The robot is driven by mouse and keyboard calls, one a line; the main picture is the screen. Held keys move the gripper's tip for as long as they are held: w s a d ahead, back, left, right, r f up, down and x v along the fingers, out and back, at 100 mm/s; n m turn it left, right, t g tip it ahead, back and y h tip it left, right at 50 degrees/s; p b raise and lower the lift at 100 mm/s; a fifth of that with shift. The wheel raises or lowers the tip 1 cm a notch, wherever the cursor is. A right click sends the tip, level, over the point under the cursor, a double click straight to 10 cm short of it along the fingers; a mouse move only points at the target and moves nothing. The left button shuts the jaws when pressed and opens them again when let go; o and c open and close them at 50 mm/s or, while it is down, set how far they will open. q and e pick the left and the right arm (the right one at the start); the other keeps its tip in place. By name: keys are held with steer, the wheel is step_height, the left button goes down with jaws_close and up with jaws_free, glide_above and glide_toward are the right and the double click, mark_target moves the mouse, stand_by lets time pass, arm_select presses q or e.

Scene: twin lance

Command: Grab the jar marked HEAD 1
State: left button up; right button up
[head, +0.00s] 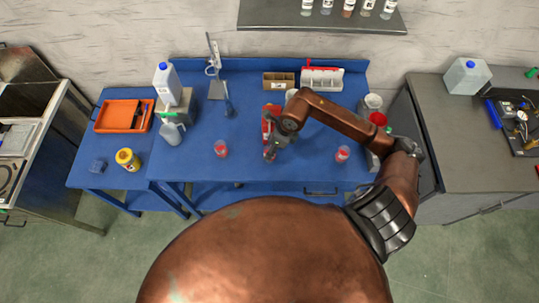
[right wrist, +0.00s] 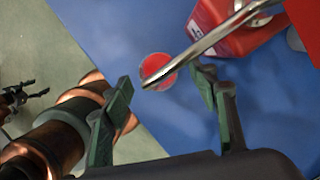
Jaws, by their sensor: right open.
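Two small jars with red contents stand on the blue table: a left jar (head: 221,149) and a right jar (head: 342,154). No HEAD 1 marking is readable on either. One red-topped jar (right wrist: 156,68) shows in the right wrist view, beyond my fingertips; I cannot tell which of the two it is. My right gripper (head: 269,150) is open over the table between the two jars, apart from both. Its fingers (right wrist: 162,90) are spread with no jar between them. My left gripper (right wrist: 22,97) appears small at the left of the wrist view, fingers apart.
A red container (right wrist: 232,35) and a shiny metal rod (right wrist: 210,40) are close to my right gripper. A stand (head: 216,85), orange tray (head: 122,116), yellow tub (head: 128,160) and white bottle (head: 167,84) are on the left. The table's front middle is fairly clear.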

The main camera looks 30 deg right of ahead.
steer(key=x, duration=0.4)
steer(key=shift+p, duration=0.4)
steer(key=shift+s+f, duration=0.1)
steer(key=shift+f, duration=0.25)
steer(key=shift+a+f, duration=0.1)
steer(key=shift+f, duration=0.05)
steer(key=shift+c, duration=0.6)
steer(key=c, duration=1.2)
arm_select(q)
steer(key=shift+s+a+r, duration=0.1)
steer(key=shift+s+r, duration=0.15)
steer(key=shift+s, duration=0.25)
steer(key=shift+s+r, duration=0.2)
steer(key=shift+s, duration=0.3)
arm_select(e)
steer(key=shift+c, duration=0.2)
arm_select(q)
steer(key=shift+w+r, duration=0.1)
steer(key=shift+w, duration=0.15)
